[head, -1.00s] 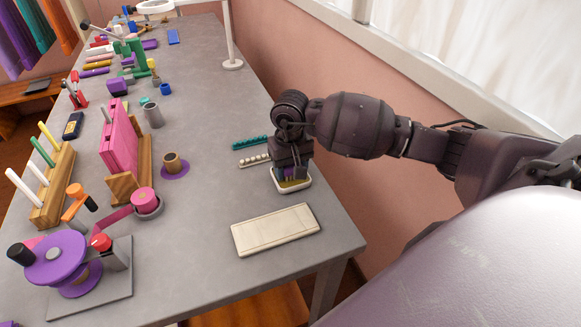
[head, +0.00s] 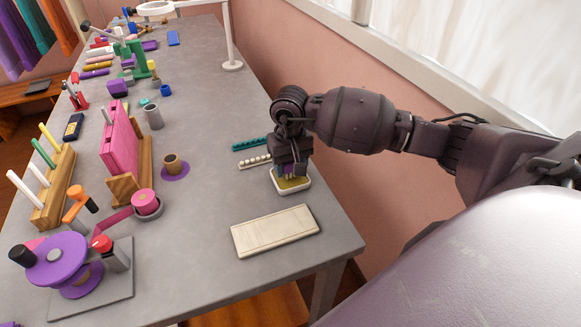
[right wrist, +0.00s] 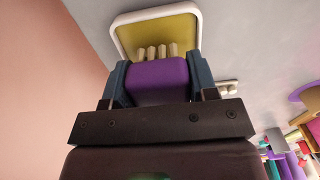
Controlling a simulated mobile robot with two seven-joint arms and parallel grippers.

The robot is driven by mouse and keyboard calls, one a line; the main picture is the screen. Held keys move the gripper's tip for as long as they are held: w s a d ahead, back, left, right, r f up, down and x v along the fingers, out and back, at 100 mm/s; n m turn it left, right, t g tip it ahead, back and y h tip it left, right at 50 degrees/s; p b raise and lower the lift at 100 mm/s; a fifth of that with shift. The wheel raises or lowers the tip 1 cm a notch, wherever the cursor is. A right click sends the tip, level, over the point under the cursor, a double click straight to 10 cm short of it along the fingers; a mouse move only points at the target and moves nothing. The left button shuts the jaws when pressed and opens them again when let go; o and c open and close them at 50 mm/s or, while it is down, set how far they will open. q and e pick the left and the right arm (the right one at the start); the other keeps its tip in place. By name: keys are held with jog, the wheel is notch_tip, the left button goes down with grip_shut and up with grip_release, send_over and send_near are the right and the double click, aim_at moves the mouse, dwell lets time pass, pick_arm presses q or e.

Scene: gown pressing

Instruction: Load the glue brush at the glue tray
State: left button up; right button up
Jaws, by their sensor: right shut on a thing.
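The glue tray (head: 293,187) is a small white-rimmed tray with a yellow-olive inside, near the right edge of the grey table. It also shows at the top of the right wrist view (right wrist: 125,19). My right gripper (head: 287,170) is over the tray's far side, pointing down. In the right wrist view its blue fingers (right wrist: 155,82) are shut on the purple body of the glue brush (right wrist: 157,80). The brush's pale bristle tufts (right wrist: 157,51) show against the yellow glue; I cannot tell whether they touch it. My left gripper is not in view.
A cream board (head: 274,231) lies just in front of the tray. A teal strip (head: 250,143) and a white beaded strip (head: 255,160) lie behind it to the left. A brown cup on a purple disc (head: 174,167) stands further left. The table between is clear.

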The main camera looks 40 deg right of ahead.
jog(key=shift+r+p, duration=0.8)
jog(key=shift+r, duration=1.95)
jog(key=shift+a, duration=0.1)
